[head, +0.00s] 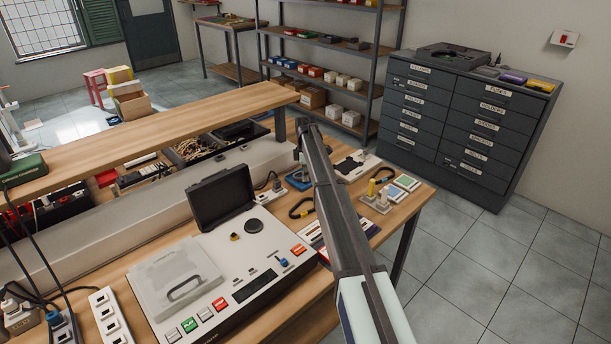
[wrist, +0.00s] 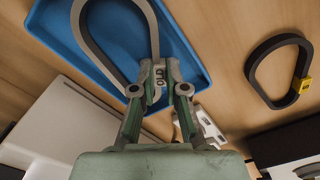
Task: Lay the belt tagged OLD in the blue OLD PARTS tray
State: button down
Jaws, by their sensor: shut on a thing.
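In the wrist view, my gripper (wrist: 158,95) is shut on a grey belt (wrist: 85,38) near its OLD tag (wrist: 159,74). The belt forms a loop that reaches up and left from the fingers, over the blue tray (wrist: 192,48). The gap between belt and tray floor is hard to judge. The tray lies on the wooden bench, and part of it is hidden by the belt and fingers. In the head view, a small part of the blue tray (head: 298,181) shows left of my arm, and the gripper's tips are hard to make out.
A black belt with a yellow tag (wrist: 303,84) lies on the bench right of the tray in the wrist view. In the head view, a white machine (head: 215,275) with a raised black lid (head: 222,198) stands left of my arm. A wooden shelf (head: 150,127) runs behind.

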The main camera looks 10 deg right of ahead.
jog(key=shift+f, duration=0.25)
jog(key=shift+f, duration=0.15)
jog(key=c, duration=1.2)
grip_release()
notch_tip(320, 180, up, 12)
jog(key=b, duration=0.3)
